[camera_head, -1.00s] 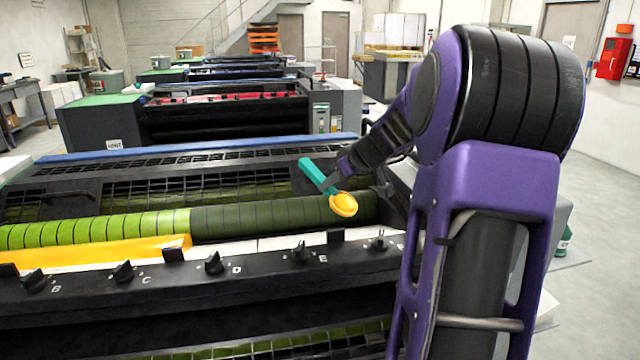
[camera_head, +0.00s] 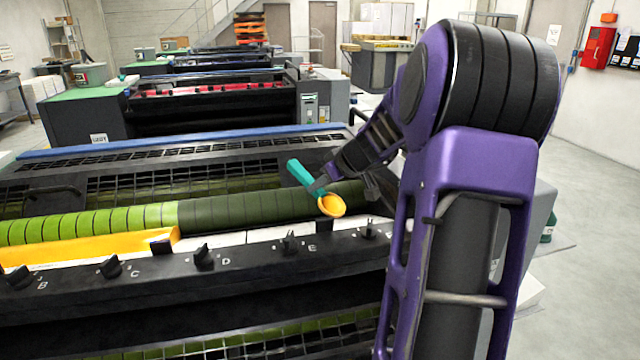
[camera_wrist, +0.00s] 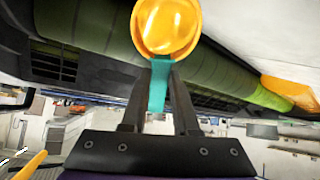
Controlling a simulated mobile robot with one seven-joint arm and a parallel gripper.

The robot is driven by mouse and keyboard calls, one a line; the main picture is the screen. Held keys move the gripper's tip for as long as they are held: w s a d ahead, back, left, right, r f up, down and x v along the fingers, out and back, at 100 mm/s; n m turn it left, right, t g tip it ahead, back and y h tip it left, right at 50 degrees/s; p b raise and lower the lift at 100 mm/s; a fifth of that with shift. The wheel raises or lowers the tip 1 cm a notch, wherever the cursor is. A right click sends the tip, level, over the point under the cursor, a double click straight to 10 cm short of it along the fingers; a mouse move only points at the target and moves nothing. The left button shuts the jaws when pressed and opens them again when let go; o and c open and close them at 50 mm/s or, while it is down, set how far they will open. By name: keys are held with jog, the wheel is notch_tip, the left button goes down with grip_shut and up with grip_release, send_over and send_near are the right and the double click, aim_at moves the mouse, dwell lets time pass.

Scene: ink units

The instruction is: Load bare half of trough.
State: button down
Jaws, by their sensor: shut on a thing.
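My gripper (camera_head: 319,184) is shut on the teal handle of a scoop (camera_head: 301,173). The scoop's round bowl, filled with yellow-orange ink (camera_head: 332,205), hangs over the right part of the trough (camera_head: 262,236). In the wrist view the ink-filled bowl (camera_wrist: 166,26) lies beyond my fingertips (camera_wrist: 160,75). The trough's left half holds yellow-orange ink (camera_head: 95,248); its right half shows bare and pale. The long roller behind it is bright green on the left (camera_head: 90,224) and dark olive on the right (camera_head: 250,209).
A black rail (camera_head: 180,262) with lettered levers (camera_head: 204,256) runs along the trough's front. A barred guard (camera_head: 180,180) lies behind the roller. More press units (camera_head: 215,110) stand farther back. Open floor (camera_head: 590,230) is on the right.

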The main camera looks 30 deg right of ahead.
aim_at(319, 190)
jog(key=shift+f, duration=0.65)
dwell(0.3)
dwell(0.4)
notch_tip(319, 190, up, 11)
jog(key=p, duration=0.4)
jog(key=shift+f+p, duration=0.15)
jog(key=shift+p, duration=0.2)
jog(key=shift+a, duration=0.1)
dwell(2.5)
